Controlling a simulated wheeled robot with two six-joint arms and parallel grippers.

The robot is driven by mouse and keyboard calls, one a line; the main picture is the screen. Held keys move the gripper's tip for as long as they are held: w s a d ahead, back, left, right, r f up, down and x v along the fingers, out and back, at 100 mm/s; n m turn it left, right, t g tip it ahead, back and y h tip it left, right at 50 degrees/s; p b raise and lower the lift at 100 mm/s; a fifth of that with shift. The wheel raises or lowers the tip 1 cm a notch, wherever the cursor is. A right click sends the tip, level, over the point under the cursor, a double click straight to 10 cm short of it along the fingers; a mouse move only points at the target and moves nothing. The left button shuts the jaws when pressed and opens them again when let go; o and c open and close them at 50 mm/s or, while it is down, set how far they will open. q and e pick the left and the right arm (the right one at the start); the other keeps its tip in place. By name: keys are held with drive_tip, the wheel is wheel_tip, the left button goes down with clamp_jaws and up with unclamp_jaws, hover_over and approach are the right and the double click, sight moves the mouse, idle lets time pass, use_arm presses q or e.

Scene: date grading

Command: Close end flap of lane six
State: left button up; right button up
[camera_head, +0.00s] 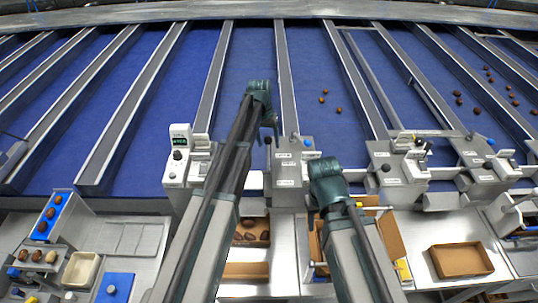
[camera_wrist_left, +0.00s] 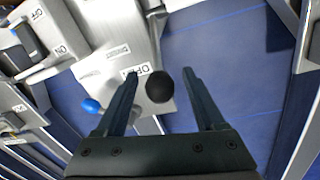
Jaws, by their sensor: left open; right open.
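A grey control box (camera_head: 287,170) with small labels stands at the near end of a lane divider. It carries a black ball knob (camera_head: 267,140) and a blue knob (camera_head: 307,142). My left gripper (camera_head: 272,118) is over the lane end near the black knob. In the left wrist view, its open fingers (camera_wrist_left: 160,74) lie on either side of the black knob (camera_wrist_left: 159,87), apart from it. The blue knob (camera_wrist_left: 91,106) is outside the fingers. My right gripper (camera_head: 325,170) is in front of the box, its fingertips hidden. I cannot read which lane is six.
Blue lanes (camera_head: 255,60) run away between grey dividers. Several dates (camera_head: 323,95) lie on the belt. A white box with a green display (camera_head: 178,150) stands left, and more control boxes (camera_head: 397,165) stand right. A cardboard box (camera_head: 460,262) sits on the right counter.

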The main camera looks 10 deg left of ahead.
wheel_tip(320, 180, down, 3)
drive_tip(key=shift+f+b, duration=0.1)
drive_tip(key=shift+b, duration=1)
use_arm(q)
wheel_tip(320, 180, down, 3)
drive_tip(key=shift+d+f, duration=0.1)
drive_tip(key=shift+d, duration=0.05)
drive_tip(key=shift+c, duration=0.2)
clamp_jaws()
